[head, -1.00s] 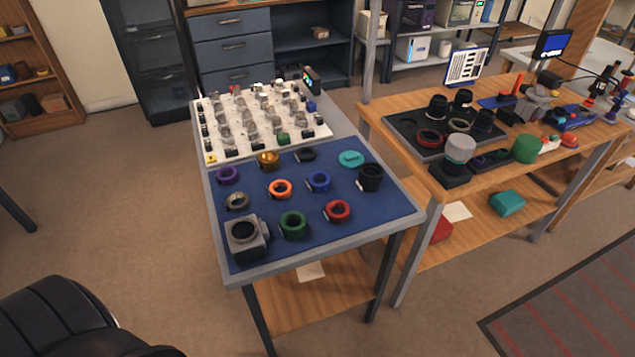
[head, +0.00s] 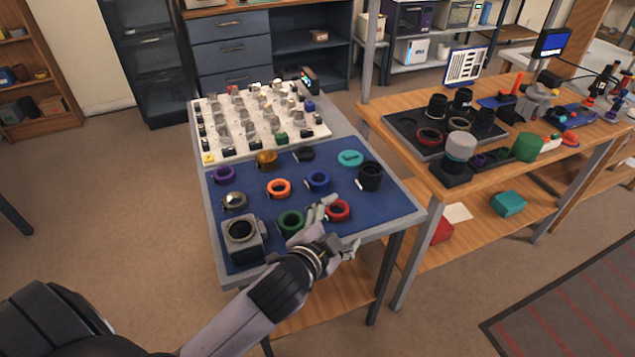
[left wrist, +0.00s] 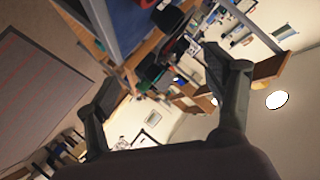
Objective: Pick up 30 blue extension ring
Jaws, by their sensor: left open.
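The blue extension ring (head: 317,181) lies on the blue mat (head: 258,217) of the near table, in the head view. It sits between the orange ring (head: 278,188) and the black cylinder (head: 370,176). My left gripper (head: 337,226) is above the front part of the mat, nearer the camera than the blue ring and apart from it. It partly covers the area between the green ring (head: 290,223) and the red ring (head: 338,210). In the left wrist view its two fingers (left wrist: 165,95) are spread wide with nothing between them. My right gripper is not seen.
A grey camera-like body (head: 241,241) stands at the mat's front left. A purple ring (head: 224,175), brown ring (head: 266,160) and teal disc (head: 350,158) lie farther back. A white tray (head: 215,152) of small parts is behind the mat. A wooden bench (head: 400,155) stands to the right.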

